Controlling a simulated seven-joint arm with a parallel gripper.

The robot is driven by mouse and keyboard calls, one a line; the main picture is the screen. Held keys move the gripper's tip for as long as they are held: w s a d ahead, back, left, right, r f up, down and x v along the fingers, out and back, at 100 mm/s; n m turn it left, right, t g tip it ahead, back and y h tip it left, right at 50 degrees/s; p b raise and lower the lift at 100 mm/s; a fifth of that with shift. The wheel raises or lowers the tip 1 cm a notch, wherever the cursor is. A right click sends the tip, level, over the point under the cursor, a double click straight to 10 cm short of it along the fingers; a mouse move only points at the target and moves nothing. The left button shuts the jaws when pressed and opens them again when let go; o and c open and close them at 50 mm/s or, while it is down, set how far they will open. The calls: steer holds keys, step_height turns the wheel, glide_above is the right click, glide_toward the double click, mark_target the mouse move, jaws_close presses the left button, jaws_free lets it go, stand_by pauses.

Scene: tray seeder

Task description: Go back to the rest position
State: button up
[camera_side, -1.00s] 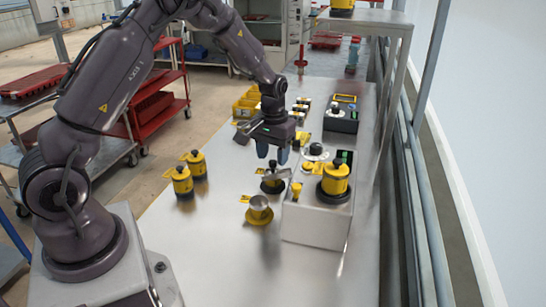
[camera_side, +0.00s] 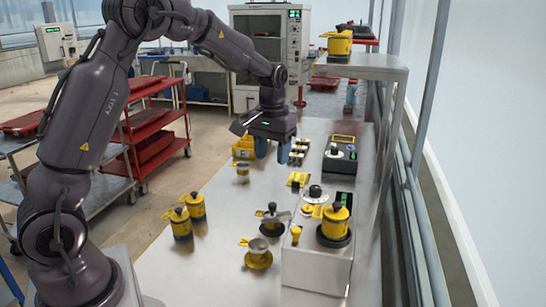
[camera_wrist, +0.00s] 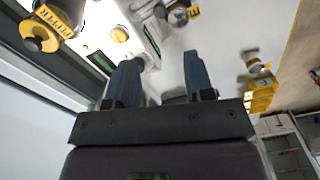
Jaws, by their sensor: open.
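My gripper (camera_side: 270,150) is open and empty, with its blue fingers apart. Nothing in view marks a rest position.
Two yellow canisters (camera_side: 195,206) stand at the table's left. A raised shelf (camera_side: 372,66) stands at the back right.

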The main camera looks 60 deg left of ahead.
steer(key=s+d+r+m+t, duration=0.2)
steer(key=s+d+r, duration=0.1)
steer(key=s, duration=0.4)
steer(key=s+d+r+m+t, duration=0.1)
steer(key=s+d+r+m, duration=0.1)
steer(key=s+d+r, duration=0.2)
steer(key=s+d+r+m+t, duration=0.2)
steer(key=s+d, duration=0.4)
steer(key=s, duration=0.4)
steer(key=shift+s+d+r+t, duration=0.3)
steer(key=shift+s+d+r, duration=0.1)
steer(key=shift+r, duration=0.3)
stand_by(0.5)
